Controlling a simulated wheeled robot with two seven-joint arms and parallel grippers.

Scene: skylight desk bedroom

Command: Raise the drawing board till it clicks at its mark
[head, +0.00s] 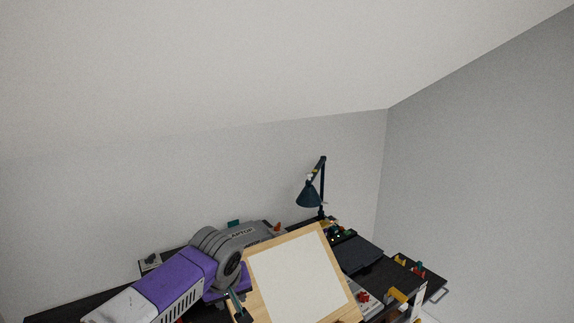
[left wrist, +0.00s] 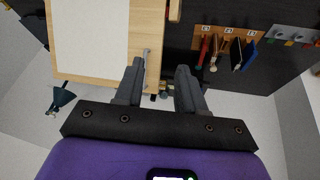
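The drawing board (head: 252,285) has a pale wooden frame around a white sheet and stands tilted on the desk in the head view. In the left wrist view its wooden edge (left wrist: 147,25) runs down between my fingers, with a small grey metal bar on it. My left gripper (head: 238,303) is at the board's left edge in the head view. In the left wrist view the left gripper (left wrist: 161,88) has its fingers apart, one over the wood and one just beyond the edge; I see no firm grip. I cannot see my right gripper.
A dark lamp (head: 308,196) stands behind the board. A dark flat pad (head: 356,254) and small coloured items lie to its right. In the left wrist view a wooden rack (left wrist: 232,38) holds several tools. A sloped ceiling hangs above the desk.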

